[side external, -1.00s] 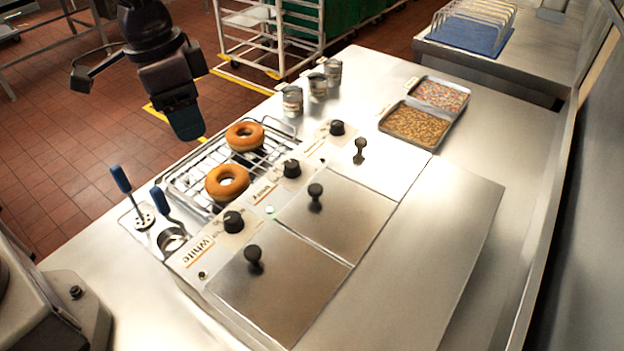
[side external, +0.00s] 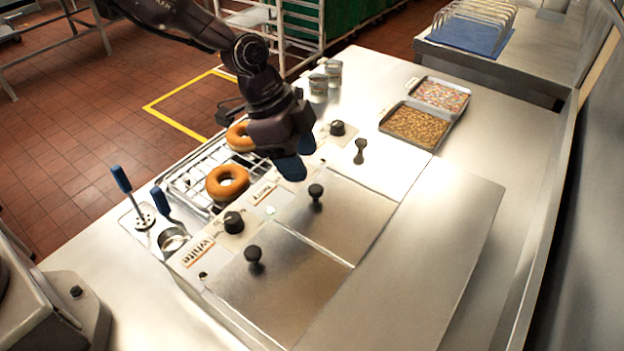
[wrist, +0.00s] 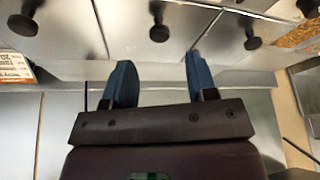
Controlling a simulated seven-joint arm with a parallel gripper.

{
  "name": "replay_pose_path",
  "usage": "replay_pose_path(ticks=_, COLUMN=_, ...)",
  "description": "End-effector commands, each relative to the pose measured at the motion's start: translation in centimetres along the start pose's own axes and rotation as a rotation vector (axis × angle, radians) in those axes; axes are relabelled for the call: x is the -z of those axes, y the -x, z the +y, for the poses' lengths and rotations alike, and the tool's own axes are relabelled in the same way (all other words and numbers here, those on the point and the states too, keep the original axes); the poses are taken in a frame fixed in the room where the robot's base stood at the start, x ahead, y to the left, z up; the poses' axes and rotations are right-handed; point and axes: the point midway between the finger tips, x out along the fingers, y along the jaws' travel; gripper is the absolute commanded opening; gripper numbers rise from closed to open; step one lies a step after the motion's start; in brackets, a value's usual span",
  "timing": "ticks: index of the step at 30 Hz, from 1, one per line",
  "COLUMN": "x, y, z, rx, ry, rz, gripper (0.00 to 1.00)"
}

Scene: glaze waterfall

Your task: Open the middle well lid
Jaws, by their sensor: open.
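The middle well lid (side external: 352,222) is a flat steel plate lying shut over its well, with a black knob (side external: 316,191) standing up near its left edge. My gripper (side external: 296,160) is open and empty, pointing down above the panel, just up from that knob in the side view. In the wrist view the two blue fingers (wrist: 160,70) are spread apart, and the middle knob (wrist: 158,31) shows beyond their tips, roughly between them. The gripper does not appear to touch the knob. The middle lid (wrist: 130,30) also shows there.
The near lid's knob (side external: 254,254) and the far lid's knob (side external: 360,150) stand on either side. Black dials (side external: 233,222) line the panel. Donuts (side external: 227,182) sit on a wire rack, one partly hidden by my gripper. Topping trays (side external: 415,124) lie beyond. The right counter is clear.

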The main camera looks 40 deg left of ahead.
Motion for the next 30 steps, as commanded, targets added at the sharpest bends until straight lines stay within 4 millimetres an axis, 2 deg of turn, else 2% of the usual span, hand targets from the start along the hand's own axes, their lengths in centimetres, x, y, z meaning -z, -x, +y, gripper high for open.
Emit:
replay_pose_path(ticks=1, x=0.0, y=-1.2, z=0.2, rx=-0.005, ry=-0.002, rz=-0.003, gripper=0.52)
replay_pose_path(ticks=3, x=0.0, y=-2.5, z=0.1, rx=-0.004, ry=-0.001, rz=-0.002, gripper=0.52)
replay_pose_path(ticks=9, x=0.0, y=-5.0, z=0.0, rx=-0.001, ry=0.001, rz=-0.001, gripper=0.52)
replay_pose_path(ticks=13, x=0.0, y=-5.7, z=0.0, rx=0.0, ry=0.0, rz=-0.001, gripper=0.52)
replay_pose_path(ticks=21, x=0.0, y=-5.7, z=0.0, rx=0.001, ry=0.001, rz=0.0, gripper=0.52)
replay_pose_path(ticks=23, x=0.0, y=-5.7, z=0.0, rx=0.0, ry=0.001, rz=0.0, gripper=0.41)
replay_pose_path(ticks=28, x=0.0, y=-5.7, z=0.0, rx=0.0, ry=0.001, rz=-0.001, gripper=0.02)
replay_pose_path(ticks=30, x=0.0, y=-5.7, z=0.0, rx=0.0, ry=0.001, rz=-0.001, gripper=0.0)
